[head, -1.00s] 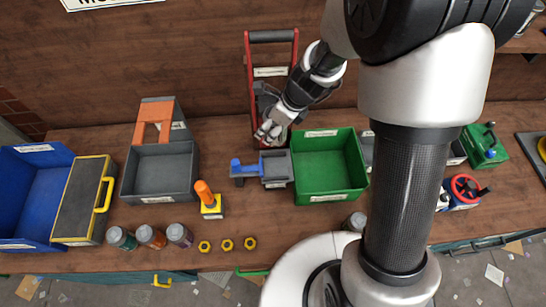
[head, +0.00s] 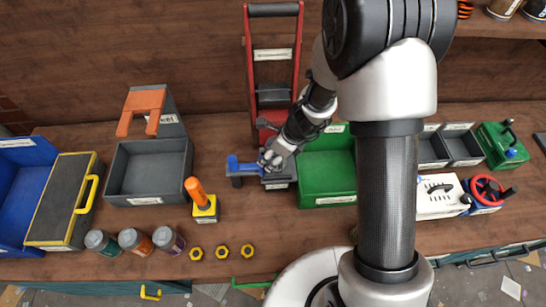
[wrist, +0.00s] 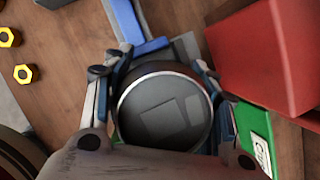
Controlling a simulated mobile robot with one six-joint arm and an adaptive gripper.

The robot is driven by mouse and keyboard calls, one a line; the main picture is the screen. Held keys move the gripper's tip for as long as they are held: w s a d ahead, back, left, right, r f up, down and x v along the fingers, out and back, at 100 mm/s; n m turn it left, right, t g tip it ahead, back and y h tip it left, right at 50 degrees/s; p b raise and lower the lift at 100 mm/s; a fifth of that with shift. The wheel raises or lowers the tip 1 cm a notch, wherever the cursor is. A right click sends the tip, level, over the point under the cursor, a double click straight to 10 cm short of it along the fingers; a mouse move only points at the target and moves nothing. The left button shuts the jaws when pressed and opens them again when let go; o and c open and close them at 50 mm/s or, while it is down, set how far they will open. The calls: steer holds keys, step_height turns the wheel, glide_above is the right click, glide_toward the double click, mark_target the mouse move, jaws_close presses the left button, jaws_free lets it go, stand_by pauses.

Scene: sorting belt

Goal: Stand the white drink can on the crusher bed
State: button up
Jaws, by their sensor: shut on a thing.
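My gripper (head: 269,160) is shut on a round can, at the grey block (head: 277,181) with a blue handle (head: 241,166). In the wrist view the can (wrist: 165,112) is seen end-on between the fingers, with a dark top and a bright silver rim. Its white side is hidden there, and the hand hides it in the head view. The red upright frame with a black handle (head: 273,10), which looks like the crusher, stands behind my gripper. I cannot tell whether the can touches the surface below.
The green bin (head: 329,201) is close to the right of my gripper. A grey bin (head: 150,187), an orange-handled tool (head: 196,191) and several yellow nuts (head: 222,252) lie to the left. Bare table shows in front of the grey block.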

steer(key=shift+r, duration=0.1)
steer(key=shift+f, duration=0.2)
steer(key=o, duration=0.8)
steer(key=shift+c, duration=0.2)
